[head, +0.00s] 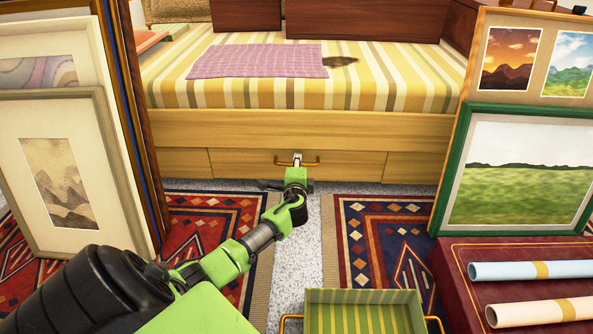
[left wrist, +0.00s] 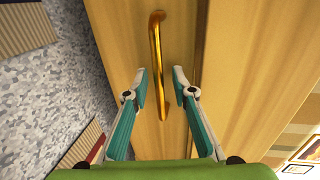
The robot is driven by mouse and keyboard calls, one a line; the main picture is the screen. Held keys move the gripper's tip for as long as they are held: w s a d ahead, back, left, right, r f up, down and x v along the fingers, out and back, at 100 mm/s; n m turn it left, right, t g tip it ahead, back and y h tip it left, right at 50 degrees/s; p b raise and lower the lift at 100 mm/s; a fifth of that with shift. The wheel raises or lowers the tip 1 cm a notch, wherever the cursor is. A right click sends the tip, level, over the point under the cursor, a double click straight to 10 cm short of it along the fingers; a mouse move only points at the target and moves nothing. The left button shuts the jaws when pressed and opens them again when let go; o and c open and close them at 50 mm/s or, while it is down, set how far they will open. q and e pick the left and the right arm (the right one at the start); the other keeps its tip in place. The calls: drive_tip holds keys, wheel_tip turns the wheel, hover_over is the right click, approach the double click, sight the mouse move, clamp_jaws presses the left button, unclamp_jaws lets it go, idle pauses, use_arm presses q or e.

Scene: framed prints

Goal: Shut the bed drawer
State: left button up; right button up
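The bed drawer (head: 240,163) is the middle wooden panel in the bed's base, with a thin gold bar handle (head: 312,163). Its front looks nearly level with the panels beside it; I cannot tell whether a small gap remains. My left gripper (head: 297,158) reaches the drawer front at the middle of the handle. In the left wrist view the drawer front (left wrist: 178,30) fills the middle, and the gold handle (left wrist: 157,40) runs between the two open fingers of my left gripper (left wrist: 160,78). The fingers stand apart on either side of the bar. My right gripper is not in view.
Framed prints (head: 60,180) lean at the left, and a green-framed landscape (head: 520,170) stands at the right. A red box (head: 460,270) bears rolled papers. A green striped tray (head: 362,312) is at the front. Patterned rugs flank a grey floor strip (head: 300,245).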

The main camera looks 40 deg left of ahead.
use_arm(q)
drive_tip(key=v, duration=1.1)
